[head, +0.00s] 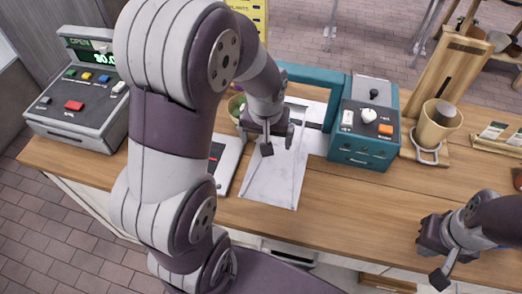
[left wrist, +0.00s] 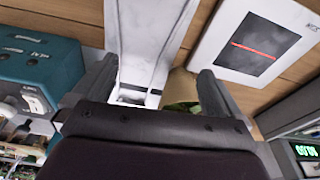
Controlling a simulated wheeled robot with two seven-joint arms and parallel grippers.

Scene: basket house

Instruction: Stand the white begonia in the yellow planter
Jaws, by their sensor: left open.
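My left gripper (head: 278,143) is open above the white sheet on the counter. Its two fingers stand wide apart in the left wrist view (left wrist: 160,88), with nothing clearly held between them. A small tan pot (left wrist: 180,88) with some green in it shows behind the fingers there. In the head view the pot (head: 236,106) is partly hidden behind my left arm. I cannot tell whether this is the begonia. No white flowers and no clear yellow planter show. My right gripper (head: 434,261) is at the lower right, fingers apart and empty, over the counter's front edge.
A cash register (head: 75,105) stands at the left. A teal machine (head: 365,135) stands behind the white sheet (head: 270,185). A white scale (head: 224,165) lies beside the sheet. A tan cup (head: 437,125) stands at the right. The front middle of the wooden counter (head: 350,215) is clear.

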